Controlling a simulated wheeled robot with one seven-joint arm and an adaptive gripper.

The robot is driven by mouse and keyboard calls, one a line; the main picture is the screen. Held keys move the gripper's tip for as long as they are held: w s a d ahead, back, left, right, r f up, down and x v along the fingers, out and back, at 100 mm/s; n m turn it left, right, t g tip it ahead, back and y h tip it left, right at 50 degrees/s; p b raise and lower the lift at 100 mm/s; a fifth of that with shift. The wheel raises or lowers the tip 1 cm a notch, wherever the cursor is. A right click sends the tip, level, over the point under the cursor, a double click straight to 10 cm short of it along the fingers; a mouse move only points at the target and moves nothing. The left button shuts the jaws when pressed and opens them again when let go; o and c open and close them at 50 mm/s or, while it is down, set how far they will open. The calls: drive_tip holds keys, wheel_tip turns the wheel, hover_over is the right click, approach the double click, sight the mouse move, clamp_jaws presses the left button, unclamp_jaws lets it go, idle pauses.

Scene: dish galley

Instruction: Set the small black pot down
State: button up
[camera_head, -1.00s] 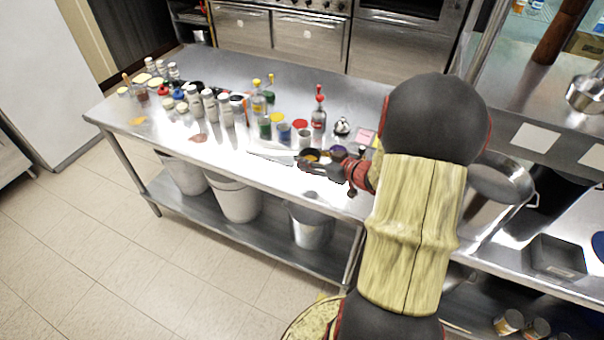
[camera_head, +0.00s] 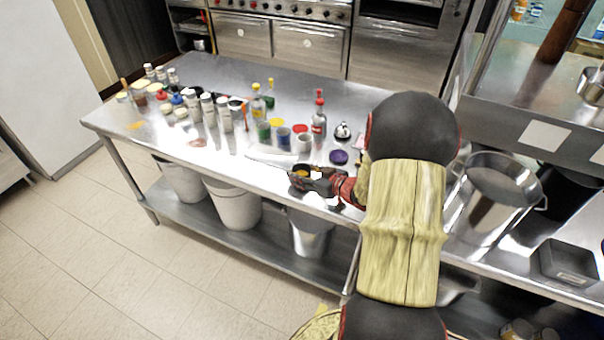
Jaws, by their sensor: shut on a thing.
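The small black pot (camera_head: 300,171) shows in the head view near the front edge of the steel table (camera_head: 225,165), with something orange visible in it. My gripper (camera_head: 312,182) is shut on the pot, reaching in from the right. The pot looks level. I cannot tell whether its base touches the tabletop or hangs a little above it, because the gripper and the pot's own side hide the underside.
A purple round thing (camera_head: 338,157) lies just behind the gripper. Cups, a red-topped bottle (camera_head: 319,115) and a bell (camera_head: 342,131) stand farther back. Several jars crowd the left. A large steel pot (camera_head: 490,195) stands right. Bare tabletop lies left of the black pot.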

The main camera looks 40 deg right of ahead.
drive_tip(key=shift+f, duration=0.15)
drive_tip(key=o, duration=1.3)
